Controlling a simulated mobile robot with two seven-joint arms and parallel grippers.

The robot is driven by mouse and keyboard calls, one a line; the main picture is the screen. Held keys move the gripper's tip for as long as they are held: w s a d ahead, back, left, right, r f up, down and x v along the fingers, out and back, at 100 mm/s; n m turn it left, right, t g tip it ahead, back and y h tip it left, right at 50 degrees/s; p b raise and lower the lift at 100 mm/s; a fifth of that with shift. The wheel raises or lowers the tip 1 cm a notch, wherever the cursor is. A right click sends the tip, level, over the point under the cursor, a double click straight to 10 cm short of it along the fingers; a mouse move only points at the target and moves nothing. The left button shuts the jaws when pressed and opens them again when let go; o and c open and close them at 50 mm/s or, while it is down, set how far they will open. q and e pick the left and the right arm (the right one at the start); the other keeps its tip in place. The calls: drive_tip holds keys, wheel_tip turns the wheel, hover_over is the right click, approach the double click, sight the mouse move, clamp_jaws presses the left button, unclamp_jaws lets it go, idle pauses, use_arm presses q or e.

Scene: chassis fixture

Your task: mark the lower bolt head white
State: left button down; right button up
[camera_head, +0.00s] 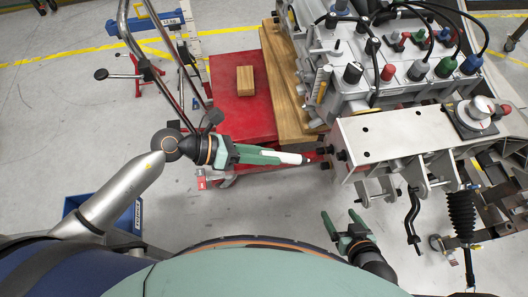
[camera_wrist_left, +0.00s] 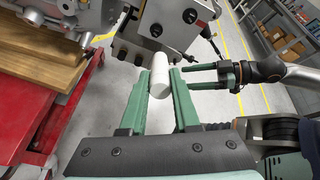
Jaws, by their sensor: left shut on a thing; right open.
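My left gripper (camera_head: 279,157) is shut on a white marker (camera_head: 292,158), which points right toward the end face of the grey chassis block. In the left wrist view the white marker (camera_wrist_left: 159,74) stands between the fingers of my left gripper (camera_wrist_left: 160,82). Dark bolt heads (camera_head: 322,150) stick out of the end face just beyond the marker. In the left wrist view, dark bolt heads (camera_wrist_left: 121,54) show on the plate, some low and some higher. The marker's tip and any contact with a bolt are unclear. My right gripper (camera_head: 340,222) is open and empty, below the block.
The chassis (camera_head: 400,135) fills the upper right, with hoses and coloured caps. A red table (camera_head: 240,110) with a wooden block (camera_head: 245,80) and a wooden board (camera_head: 288,95) stands behind the left gripper. A blue bin (camera_head: 75,205) is on the floor at left.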

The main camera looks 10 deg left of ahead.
use_arm(q)
drive_tip(key=shift+w+a+n+t, duration=0.1)
drive_tip(key=shift+w+n+t, duration=0.1)
drive_tip(key=shift+n+t, duration=0.25)
drive_tip(key=shift+w+d, duration=0.1)
drive_tip(key=shift+d, duration=0.1)
drive_tip(key=shift+w+d+f, duration=0.1)
drive_tip(key=shift+w+d, duration=0.15)
drive_tip(key=shift+d, duration=0.55)
drive_tip(key=shift+w+d, duration=0.25)
drive_tip(key=shift+d, duration=0.5)
drive_tip(key=shift+p, duration=0.45)
drive_tip(key=shift+w+d, duration=0.15)
drive_tip(key=shift+d, duration=0.3)
drive_tip(key=shift+w+a, duration=0.1)
drive_tip(key=shift+w, duration=0.4)
drive_tip(key=shift+s+d+p, duration=0.25)
drive_tip(key=shift+s+p, duration=0.1)
drive_tip(key=shift+s, duration=0.2)
idle(0.5)
drive_tip(key=shift+s+a+b, duration=0.15)
drive_tip(key=shift+s+a, duration=0.15)
drive_tip(key=shift+a, duration=0.7)
drive_tip(key=shift+s+a+b, duration=0.1)
drive_tip(key=shift+s+a, duration=0.15)
drive_tip(key=shift+a, duration=0.7)
drive_tip(key=shift+s+a+b, duration=0.15)
drive_tip(key=shift+s+a, duration=0.15)
drive_tip(key=shift+a, duration=0.7)
